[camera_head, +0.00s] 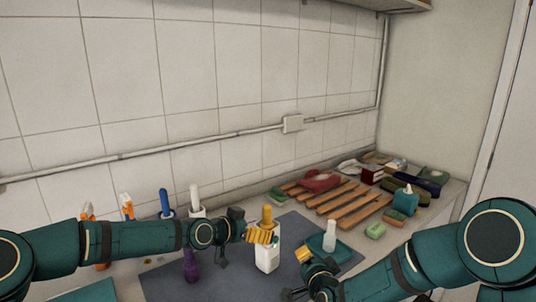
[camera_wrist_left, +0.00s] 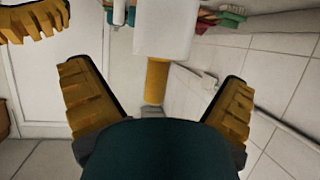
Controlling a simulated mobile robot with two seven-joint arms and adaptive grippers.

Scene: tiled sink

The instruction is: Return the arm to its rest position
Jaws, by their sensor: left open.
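My left arm reaches in from the left over the counter. My left gripper (camera_head: 261,236) has its yellow fingers spread at the neck of a white bottle with a yellow top (camera_head: 267,256). In the left wrist view my left gripper (camera_wrist_left: 158,100) is open, with the bottle's yellow neck (camera_wrist_left: 157,80) between its fingers. I cannot tell whether they touch it. The bottle stands upright on the grey mat (camera_head: 210,268). My right gripper (camera_head: 308,266) is at the lower middle, near a small white bottle (camera_head: 329,236); its jaw opening does not show clearly.
A teal tray (camera_head: 345,255) lies under the small white bottle. A wooden rack (camera_head: 350,205) and a teal dispenser (camera_head: 405,200) are at right.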

